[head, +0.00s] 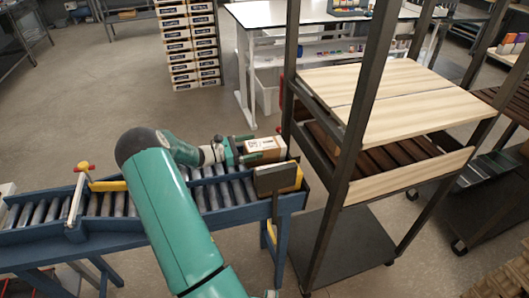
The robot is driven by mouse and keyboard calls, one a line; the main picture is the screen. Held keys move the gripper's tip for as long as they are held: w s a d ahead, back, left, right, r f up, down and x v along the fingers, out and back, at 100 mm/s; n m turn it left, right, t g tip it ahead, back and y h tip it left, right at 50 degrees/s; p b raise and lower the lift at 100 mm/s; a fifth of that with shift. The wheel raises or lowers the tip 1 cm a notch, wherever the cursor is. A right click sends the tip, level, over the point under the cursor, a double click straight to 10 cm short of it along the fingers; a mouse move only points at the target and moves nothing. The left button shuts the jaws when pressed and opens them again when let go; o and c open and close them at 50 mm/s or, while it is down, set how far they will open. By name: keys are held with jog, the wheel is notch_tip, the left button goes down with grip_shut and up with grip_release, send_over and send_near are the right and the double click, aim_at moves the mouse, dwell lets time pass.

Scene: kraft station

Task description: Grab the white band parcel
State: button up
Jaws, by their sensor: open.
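A small brown box parcel (268,145) with a white patch on its top sits at the right end of the blue roller conveyor (262,209). Whether the white is a band or a label is too small to tell. My gripper (257,149) is open at the left end of the parcel, with its green fingers reaching toward it. The near finger shows low along the parcel's near side. I cannot tell whether the fingers touch it.
A dark plate (276,179) stands at the conveyor's near right end. A tall metal rack with wooden shelves (405,92) rises close on the right. A white workbench (300,14) and stacked cartons (190,45) stand behind.

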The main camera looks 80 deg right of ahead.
jog(key=x, duration=0.3)
jog(key=shift+w, duration=0.1)
jog(key=c, duration=1.3)
jog(key=shift+r, duration=0.1)
